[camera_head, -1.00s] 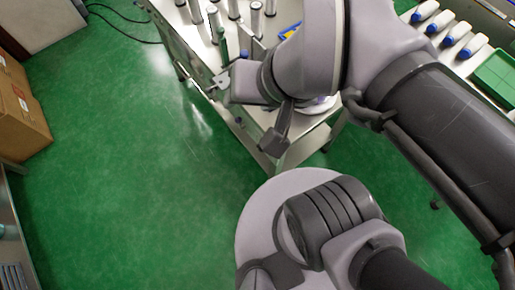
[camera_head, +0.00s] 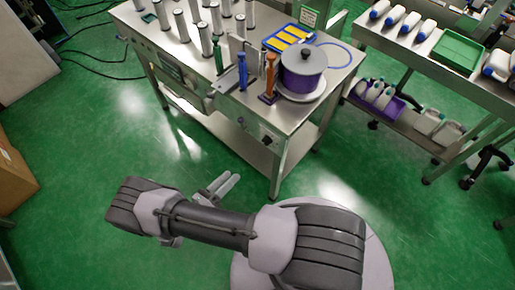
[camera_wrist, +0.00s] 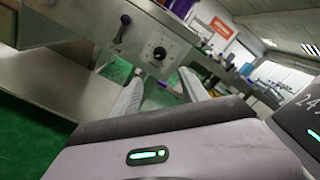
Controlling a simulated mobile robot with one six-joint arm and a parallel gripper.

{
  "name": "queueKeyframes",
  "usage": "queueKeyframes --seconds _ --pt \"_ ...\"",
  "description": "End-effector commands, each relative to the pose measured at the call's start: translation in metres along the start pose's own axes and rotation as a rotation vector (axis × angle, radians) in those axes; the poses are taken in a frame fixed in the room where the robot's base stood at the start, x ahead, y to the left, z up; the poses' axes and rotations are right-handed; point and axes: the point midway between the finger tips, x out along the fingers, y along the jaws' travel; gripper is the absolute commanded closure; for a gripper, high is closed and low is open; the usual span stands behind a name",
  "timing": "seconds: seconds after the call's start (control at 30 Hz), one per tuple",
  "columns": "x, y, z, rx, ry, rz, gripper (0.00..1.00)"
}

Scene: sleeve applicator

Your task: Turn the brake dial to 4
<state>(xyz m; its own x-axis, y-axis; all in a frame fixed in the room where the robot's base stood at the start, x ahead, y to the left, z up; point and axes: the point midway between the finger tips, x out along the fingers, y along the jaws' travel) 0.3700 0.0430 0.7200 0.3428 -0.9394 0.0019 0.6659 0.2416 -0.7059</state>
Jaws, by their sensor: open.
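The brake dial (camera_wrist: 158,53) is a dark round knob with pale marks around it, on a metal front panel in the wrist view. Its marks are too small to read. In the head view, what looks like the same dial (camera_head: 267,139) is a dark spot at the right of the bench's front face. My gripper (camera_head: 233,178) is open and empty, low in front of the bench and apart from it. In the wrist view its two fingers (camera_wrist: 161,74) reach toward the panel, with the dial just above and between their tips.
The metal bench (camera_head: 322,112) carries several upright cylinders, a purple spool (camera_head: 303,72), a blue handle (camera_head: 242,72) and an orange handle (camera_head: 270,76). A dark lever (camera_wrist: 122,30) is left of the dial. A shelf cart (camera_head: 400,45) stands right. Green floor is clear between me and the bench.

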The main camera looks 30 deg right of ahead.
Motion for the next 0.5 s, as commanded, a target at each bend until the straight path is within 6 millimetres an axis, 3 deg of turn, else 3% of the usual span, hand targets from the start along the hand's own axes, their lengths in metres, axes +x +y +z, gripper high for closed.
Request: queueKeyframes --seconds 0.17,0.5 --pt "0.034 -0.001 -0.002 -0.005 0.002 -0.004 0.48" --pt "0.136 0.0 -0.003 -0.002 0.004 -0.005 0.48"
